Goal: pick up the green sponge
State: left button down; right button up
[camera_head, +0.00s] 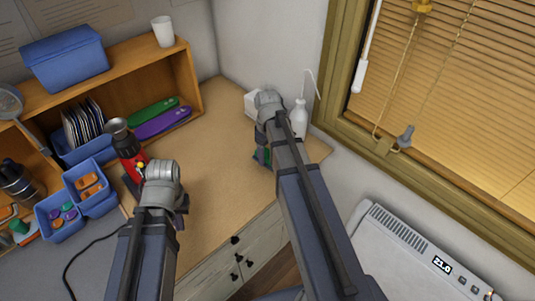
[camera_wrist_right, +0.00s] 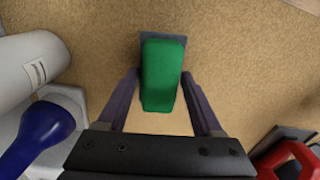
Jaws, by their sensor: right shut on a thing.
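The green sponge (camera_wrist_right: 162,75) is a rounded upright-looking block in the middle of the right wrist view. My right gripper (camera_wrist_right: 160,85) has one finger on each side of it and is shut on it. In the head view the right gripper (camera_head: 264,152) is at the back of the desk near the wall corner, and its arm hides most of the sponge.
A white spray bottle (camera_head: 299,118) stands right beside the right gripper. Blue bins (camera_head: 90,188) and a wooden shelf (camera_head: 190,85) line the left and back. The desk (camera_head: 225,185) is clear between the arms. A dark flat piece (camera_wrist_right: 163,36) shows behind the sponge.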

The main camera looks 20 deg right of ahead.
aim_at(267, 153)
notch_tip(267, 153, up, 8)
jog(key=p, duration=0.7)
